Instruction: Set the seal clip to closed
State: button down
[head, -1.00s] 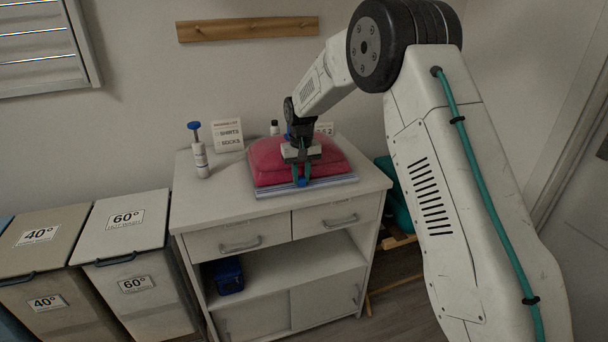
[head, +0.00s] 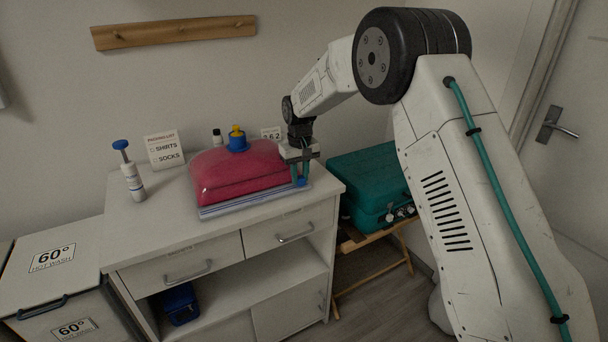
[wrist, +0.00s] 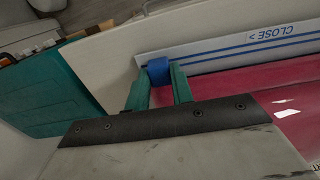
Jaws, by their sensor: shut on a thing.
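A clear bag of red folded fabric (head: 235,178) lies on top of the white cabinet. Its seal strip (head: 235,207) runs along the front edge, with blue lines and a printed "CLOSE >" in the wrist view (wrist: 270,38). The blue seal clip (head: 301,182) sits near the strip's right end in the head view. In the wrist view the clip (wrist: 158,70) is at the strip's left end. My gripper (head: 300,174) points down with its teal fingers shut on the clip. The fingers also show in the wrist view (wrist: 160,86).
A blue-and-yellow valve cap (head: 237,140) stands on or behind the bag. A teal case (head: 370,185) rests on a wooden stand right of the cabinet (head: 150,235).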

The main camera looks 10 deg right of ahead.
aim_at(301, 177)
jog(key=shift+d, duration=0.1)
jog(key=c, duration=1.2)
grip_release()
jog(key=shift+r, duration=0.1)
notch_tip(301, 177, up, 8)
jog(key=shift+d+f, duration=0.1)
jog(key=shift+f, duration=0.05)
